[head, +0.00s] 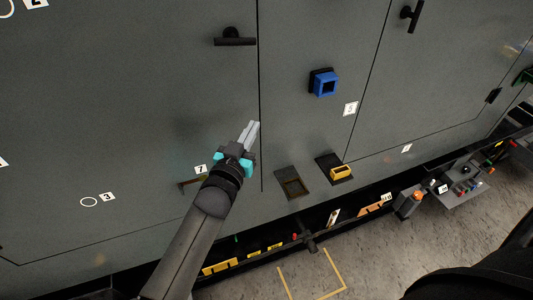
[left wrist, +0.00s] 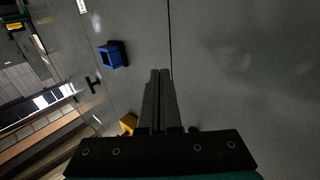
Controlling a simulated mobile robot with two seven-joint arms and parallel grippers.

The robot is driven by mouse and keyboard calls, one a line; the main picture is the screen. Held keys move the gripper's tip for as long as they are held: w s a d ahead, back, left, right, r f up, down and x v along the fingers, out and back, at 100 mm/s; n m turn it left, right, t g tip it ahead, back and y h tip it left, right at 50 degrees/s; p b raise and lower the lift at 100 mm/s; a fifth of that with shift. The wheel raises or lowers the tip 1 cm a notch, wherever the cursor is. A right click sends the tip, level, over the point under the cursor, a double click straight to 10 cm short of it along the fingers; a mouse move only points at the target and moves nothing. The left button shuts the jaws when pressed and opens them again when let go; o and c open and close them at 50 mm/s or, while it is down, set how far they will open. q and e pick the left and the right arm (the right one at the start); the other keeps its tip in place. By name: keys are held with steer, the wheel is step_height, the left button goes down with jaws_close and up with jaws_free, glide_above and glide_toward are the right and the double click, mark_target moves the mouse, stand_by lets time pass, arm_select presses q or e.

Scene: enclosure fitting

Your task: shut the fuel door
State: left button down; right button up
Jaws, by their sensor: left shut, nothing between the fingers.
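My left gripper (head: 253,126) is shut and empty, in front of the large grey panel wall (head: 150,90), near a dark vertical seam. In the left wrist view its fingers (left wrist: 158,75) lie together and point at the grey surface beside that seam; I cannot tell whether they touch it. No part is clearly marked as the fuel door. Low on the wall are a dark rectangular frame (head: 281,178) and a second dark plate with a yellow square piece (head: 341,173); I cannot tell if either belongs to it. My right gripper is not in view.
A blue square fitting (head: 326,84) sticks out to the right of the gripper and also shows in the left wrist view (left wrist: 110,57). Black handles (head: 235,40) (head: 411,15) stand out above. A shelf with small parts (head: 468,187) is at the right. The floor (head: 370,260) shows below.

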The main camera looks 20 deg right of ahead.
arm_select(q)
steer(key=shift+s, duration=3.3)
steer(key=s+a+f+n+g+y+b, duration=0.1)
steer(key=s+a+f+g+y+b, duration=0.15)
steer(key=a+f, duration=0.75)
steer(key=s+a+f+n+g+y+b, duration=0.1)
steer(key=s+a+f+n+y+b, duration=0.2)
steer(key=f, duration=1.4)
steer(key=s+a+f+g+y+b, duration=0.1)
steer(key=s+a+f+g+y, duration=0.15)
steer(key=s+a+f, duration=0.7)
steer(key=s+a+f+g+y+b, duration=0.1)
steer(key=s+a+f+g+b, duration=0.1)
steer(key=s+a+f, duration=0.3)
steer(key=s+a+f+n+g+y+b, duration=0.1)
steer(key=s+a+f, duration=0.4)
steer(key=s+f, duration=0.5)
steer(key=s+a+f+n+g+y+b, duration=0.1)
steer(key=s+a+f+g+y+b, duration=0.1)
steer(key=s+f, duration=0.5)
steer(key=s+a+g+b, duration=0.1)
steer(key=a, duration=0.1)
steer(key=shift+s+a+f, duration=0.15)
steer(key=shift+s+a, duration=0.05)
steer(key=shift+a, duration=0.2)
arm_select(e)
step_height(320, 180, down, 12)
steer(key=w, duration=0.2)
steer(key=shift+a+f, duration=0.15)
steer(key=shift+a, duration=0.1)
